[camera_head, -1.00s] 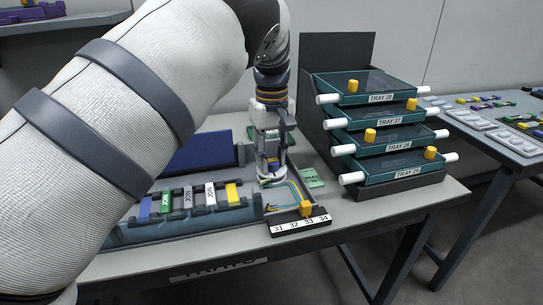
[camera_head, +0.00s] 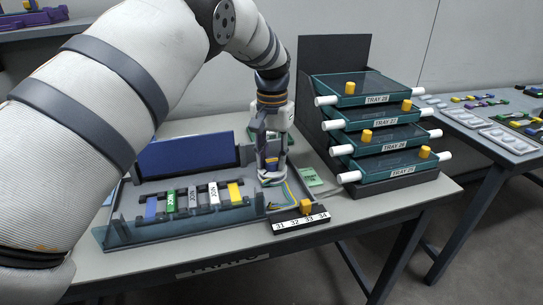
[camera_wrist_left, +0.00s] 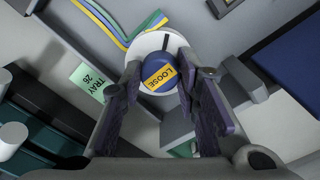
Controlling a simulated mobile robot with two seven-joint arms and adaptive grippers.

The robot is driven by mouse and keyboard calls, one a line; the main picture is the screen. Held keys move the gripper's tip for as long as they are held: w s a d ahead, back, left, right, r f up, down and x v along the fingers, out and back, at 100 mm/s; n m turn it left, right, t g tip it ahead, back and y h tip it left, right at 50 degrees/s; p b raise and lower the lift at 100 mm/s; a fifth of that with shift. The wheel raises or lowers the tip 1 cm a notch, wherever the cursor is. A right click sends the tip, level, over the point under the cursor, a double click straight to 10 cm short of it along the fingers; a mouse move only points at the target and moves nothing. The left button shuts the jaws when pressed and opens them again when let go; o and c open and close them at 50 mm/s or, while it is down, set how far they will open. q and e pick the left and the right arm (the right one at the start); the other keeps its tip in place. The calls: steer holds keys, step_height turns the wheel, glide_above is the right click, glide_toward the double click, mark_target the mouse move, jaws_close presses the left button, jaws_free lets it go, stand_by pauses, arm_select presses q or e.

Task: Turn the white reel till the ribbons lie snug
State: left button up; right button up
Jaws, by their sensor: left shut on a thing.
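The white reel (camera_wrist_left: 143,42) sits under my left gripper (camera_wrist_left: 165,95), with a blue knob (camera_wrist_left: 157,88) on top that bears a yellow label reading LOOSE. The two dark fingers are shut on the knob's sides. In the head view the left gripper (camera_head: 271,172) points down at the reel, which it mostly hides. Blue, yellow and green ribbons (camera_wrist_left: 113,28) run up to the reel's rim, side by side. In the head view the ribbons (camera_head: 291,193) bend toward the numbered strip. My right gripper is not in view.
A splicing fixture (camera_head: 165,232) with several coloured clips stands left of the reel. The numbered strip (camera_head: 300,220) with a yellow block lies in front. A rack of labelled trays (camera_head: 385,132) stands close on the right. A green tray card (camera_head: 311,177) lies between.

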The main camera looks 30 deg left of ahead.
mark_target(272, 161)
arm_select(q)
steer(key=m, duration=0.7)
steer(key=shift+f, duration=0.1)
stand_by(0.5)
steer(key=o, duration=1.2)
step_height(272, 161, up, 12)
steer(key=shift+r, duration=0.1)
